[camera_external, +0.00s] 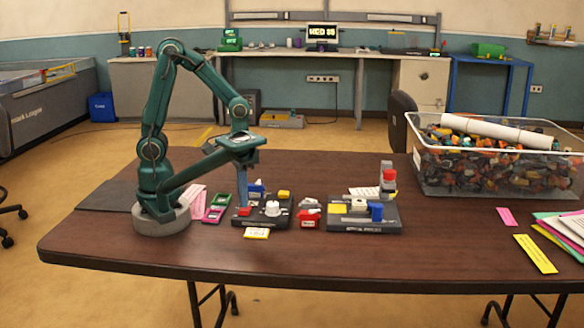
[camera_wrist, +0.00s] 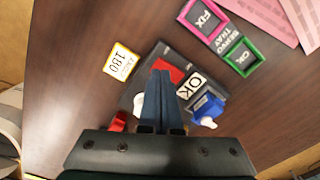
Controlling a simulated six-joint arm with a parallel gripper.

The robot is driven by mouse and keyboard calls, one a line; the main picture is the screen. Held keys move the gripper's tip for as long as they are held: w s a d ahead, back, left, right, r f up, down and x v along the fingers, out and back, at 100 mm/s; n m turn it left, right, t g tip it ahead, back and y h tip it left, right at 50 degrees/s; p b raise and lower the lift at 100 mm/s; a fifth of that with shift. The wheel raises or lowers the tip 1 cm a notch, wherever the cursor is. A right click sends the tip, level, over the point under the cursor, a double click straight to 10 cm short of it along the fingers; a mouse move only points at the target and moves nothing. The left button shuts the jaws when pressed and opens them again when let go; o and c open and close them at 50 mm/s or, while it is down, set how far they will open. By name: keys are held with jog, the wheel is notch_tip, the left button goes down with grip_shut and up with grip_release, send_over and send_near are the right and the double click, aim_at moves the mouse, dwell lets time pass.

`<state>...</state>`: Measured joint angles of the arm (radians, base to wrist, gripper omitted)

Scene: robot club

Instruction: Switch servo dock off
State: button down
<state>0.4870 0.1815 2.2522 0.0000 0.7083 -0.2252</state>
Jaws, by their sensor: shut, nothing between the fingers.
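A dark dock (camera_external: 262,221) stands on the table below my gripper, with a red block (camera_external: 244,210), a white knob (camera_external: 277,208), a blue part (camera_external: 257,188) and a yellow block (camera_external: 284,194). A second dark dock (camera_external: 350,226) to its right carries a white knob (camera_external: 359,205), a blue block (camera_external: 376,212) and a yellow block (camera_external: 337,209). I cannot read which one is the servo dock. My gripper (camera_external: 243,205) is shut and empty, pointing down at the red block.
A small red-and-white object (camera_external: 309,216) sits between the docks. A clear bin of parts (camera_external: 490,165) stands at right.

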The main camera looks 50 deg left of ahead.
aim_at(245, 210)
jog(key=shift+f, duration=0.7)
dwell(0.3)
jog(key=shift+r, duration=3.5)
jog(key=a+r+n+t, duration=0.3)
jog(key=a+r+t, duration=0.2)
jog(key=a, duration=0.4)
jog(key=shift+s+a+t, duration=0.15)
jog(key=shift+s+t, duration=0.15)
jog(key=shift+s, duration=0.05)
jog(key=shift+r, duration=0.1)
